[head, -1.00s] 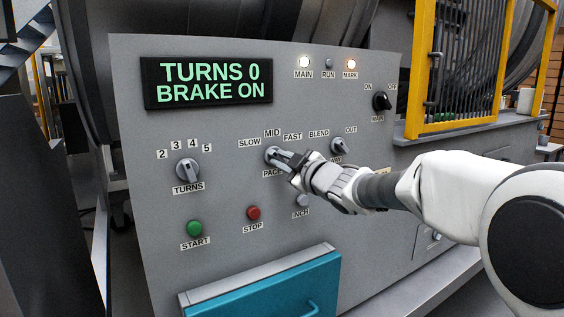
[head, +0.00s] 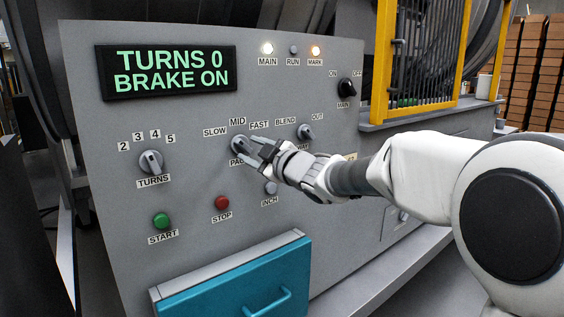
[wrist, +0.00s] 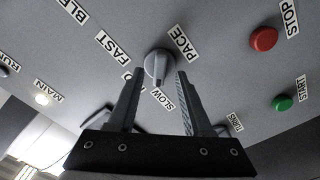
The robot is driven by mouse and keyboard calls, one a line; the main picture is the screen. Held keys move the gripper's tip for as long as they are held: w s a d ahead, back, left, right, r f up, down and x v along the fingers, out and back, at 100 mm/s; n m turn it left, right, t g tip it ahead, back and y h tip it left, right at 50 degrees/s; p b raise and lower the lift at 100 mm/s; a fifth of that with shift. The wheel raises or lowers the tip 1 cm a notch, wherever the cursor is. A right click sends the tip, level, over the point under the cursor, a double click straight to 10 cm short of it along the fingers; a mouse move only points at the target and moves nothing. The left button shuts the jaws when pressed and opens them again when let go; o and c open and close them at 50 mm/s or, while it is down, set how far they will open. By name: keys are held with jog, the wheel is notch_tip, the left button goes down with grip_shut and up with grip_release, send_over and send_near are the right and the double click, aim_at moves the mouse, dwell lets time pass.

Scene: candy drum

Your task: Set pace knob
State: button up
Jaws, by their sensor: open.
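The pace knob (head: 238,145) is a round grey dial on the grey control panel, under the labels SLOW, MID and FAST. My gripper (head: 256,152) is at the knob in the head view and partly covers it and the PACE label. In the wrist view the knob (wrist: 158,66) shows just beyond and between the two fingertips. My gripper (wrist: 159,72) is open there, with a gap between its fingers and nothing held.
The display (head: 166,70) reads TURNS 0, BRAKE ON. The turns knob (head: 151,162) is to the left. Start (head: 162,221), stop (head: 222,203) and inch (head: 271,188) buttons sit below. A teal drawer (head: 240,285) juts out below.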

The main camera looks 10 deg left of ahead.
jog(key=p+v, duration=0.2)
jog(key=v, duration=1.3)
jog(key=shift+s+d, duration=0.15)
jog(key=shift+d, duration=0.05)
jog(key=s+d+f+m+t+h, duration=0.1)
jog(key=s+d+m+h, duration=0.1)
jog(key=d+m+h, duration=0.55)
jog(key=s+d+f+m+t+h, duration=0.15)
jog(key=d+m+h, duration=0.3)
jog(key=d, duration=0.65)
jog(key=s+d+f+m+g+h, duration=0.1)
jog(key=s+d+f+m+g, duration=0.3)
jog(key=s, duration=0.6)
jog(key=s+d+f+m+g+h, duration=0.1)
jog(key=s+f+m+g, duration=0.25)
jog(key=s+f, duration=0.45)
jog(key=s+r+g+p, duration=0.1)
jog(key=s+r+p, duration=0.2)
jog(key=r+p, duration=1.4)
jog(key=shift+r+p, duration=0.35)
jog(key=shift+r, duration=0.25)
